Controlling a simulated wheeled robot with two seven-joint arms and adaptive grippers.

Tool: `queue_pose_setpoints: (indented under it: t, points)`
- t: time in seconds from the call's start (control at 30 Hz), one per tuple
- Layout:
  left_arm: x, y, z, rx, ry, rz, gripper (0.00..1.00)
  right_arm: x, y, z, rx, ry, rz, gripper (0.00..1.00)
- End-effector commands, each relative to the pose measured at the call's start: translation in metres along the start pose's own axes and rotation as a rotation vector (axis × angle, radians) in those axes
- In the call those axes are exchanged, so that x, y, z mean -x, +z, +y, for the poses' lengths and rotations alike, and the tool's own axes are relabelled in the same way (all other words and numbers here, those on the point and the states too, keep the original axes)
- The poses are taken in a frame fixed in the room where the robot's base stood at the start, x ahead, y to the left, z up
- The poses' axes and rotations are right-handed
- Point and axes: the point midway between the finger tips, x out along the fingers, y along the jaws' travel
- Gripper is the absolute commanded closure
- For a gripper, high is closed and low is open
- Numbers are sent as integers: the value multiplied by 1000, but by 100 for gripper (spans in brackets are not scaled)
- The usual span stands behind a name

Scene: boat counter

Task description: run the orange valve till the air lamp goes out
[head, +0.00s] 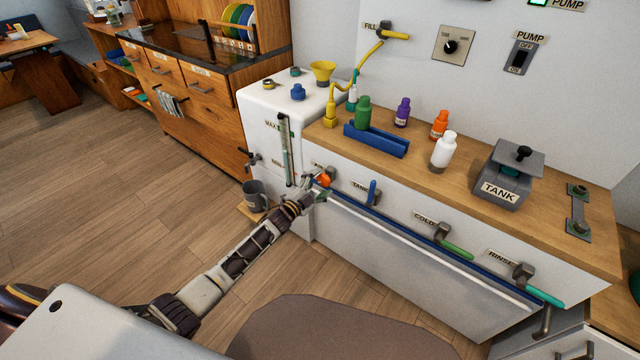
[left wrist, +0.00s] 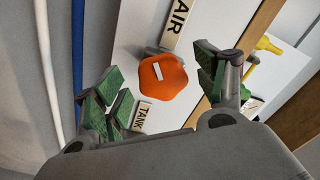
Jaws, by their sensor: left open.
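The orange valve (head: 324,181) is a knob on the front of the counter, left of the TANK handle. In the left wrist view it is an orange knob (left wrist: 163,78) with a white bar mark, beside the AIR label (left wrist: 179,20). My left gripper (head: 315,187) is at the valve. Its green-padded fingers are spread on either side of the knob with visible gaps, so it is open and not gripping. I cannot see a lamp labelled air. My right gripper is not in view.
A blue TANK handle (head: 373,192), a green COLD handle (head: 456,249) and a teal RINSE handle (head: 545,295) line the counter front. A blue rail runs below them. A grey mug (head: 256,196) stands left of my gripper. Bottles stand on the counter above.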

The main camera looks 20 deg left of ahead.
Motion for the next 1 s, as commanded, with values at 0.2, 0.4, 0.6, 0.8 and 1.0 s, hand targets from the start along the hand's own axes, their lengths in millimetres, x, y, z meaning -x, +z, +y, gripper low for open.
queue_pose_setpoints:
  t: [0.2,0.4,0.6,0.8,1.0]
  points:
    - [17,0,1,0,2,0,28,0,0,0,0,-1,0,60]
    - [34,0,0,0,1,0,28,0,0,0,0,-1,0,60]
    - [52,0,2,1,2,-1,28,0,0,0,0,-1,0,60]
    - [69,0,1,0,1,-1,28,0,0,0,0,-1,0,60]
    - [86,1,1,1,2,-2,28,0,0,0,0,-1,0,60]
